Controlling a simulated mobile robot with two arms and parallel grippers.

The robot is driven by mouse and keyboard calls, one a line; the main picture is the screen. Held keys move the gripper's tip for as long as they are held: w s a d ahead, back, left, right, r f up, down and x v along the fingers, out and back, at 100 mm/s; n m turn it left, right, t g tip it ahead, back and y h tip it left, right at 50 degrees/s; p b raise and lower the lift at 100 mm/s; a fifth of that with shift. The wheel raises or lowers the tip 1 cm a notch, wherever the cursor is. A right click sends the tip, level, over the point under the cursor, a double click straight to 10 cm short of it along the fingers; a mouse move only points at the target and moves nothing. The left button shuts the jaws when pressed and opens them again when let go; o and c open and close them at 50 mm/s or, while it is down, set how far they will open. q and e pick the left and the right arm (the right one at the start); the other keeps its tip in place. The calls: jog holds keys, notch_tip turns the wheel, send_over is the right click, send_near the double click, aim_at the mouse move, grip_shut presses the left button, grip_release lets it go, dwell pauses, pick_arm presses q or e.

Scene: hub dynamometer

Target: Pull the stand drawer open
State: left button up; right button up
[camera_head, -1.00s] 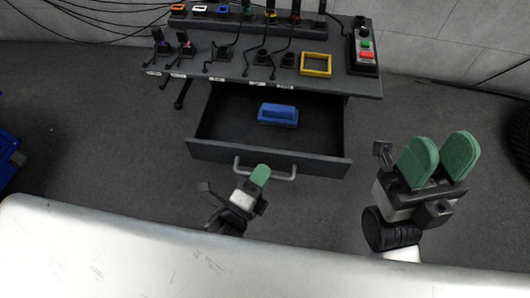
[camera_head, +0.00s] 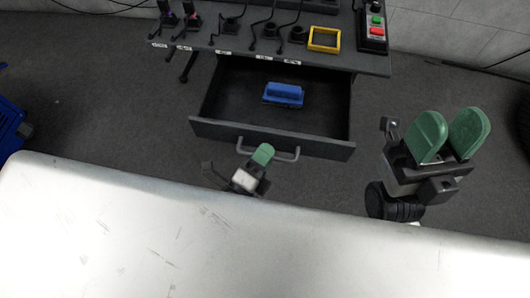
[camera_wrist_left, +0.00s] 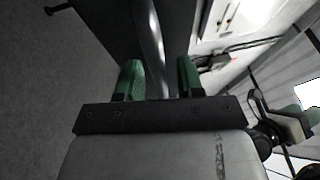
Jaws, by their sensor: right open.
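The stand drawer (camera_head: 270,137) is dark grey and stands well open below the grey stand top (camera_head: 290,58). Its grey bar handle (camera_head: 286,157) is on the front panel. My left gripper (camera_head: 262,155) is at the handle, with one green finger showing in the head view. My right gripper (camera_head: 447,135) is open and empty, to the right of the drawer.
A blue block-like object (camera_head: 284,95) lies inside the drawer. On the stand top are a yellow frame (camera_head: 324,39), several cabled tools and a button box (camera_head: 373,32). A white surface (camera_head: 240,240) fills the foreground. A blue object (camera_head: 10,128) is at the left edge.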

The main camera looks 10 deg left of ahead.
pick_arm(q)
jog(key=shift+s, duration=0.15)
jog(key=p+v, duration=0.2)
jog(key=v, duration=0.8)
jog(key=shift+s+a, duration=0.2)
jog(key=shift+s, duration=0.05)
jog(key=shift+f, duration=0.1)
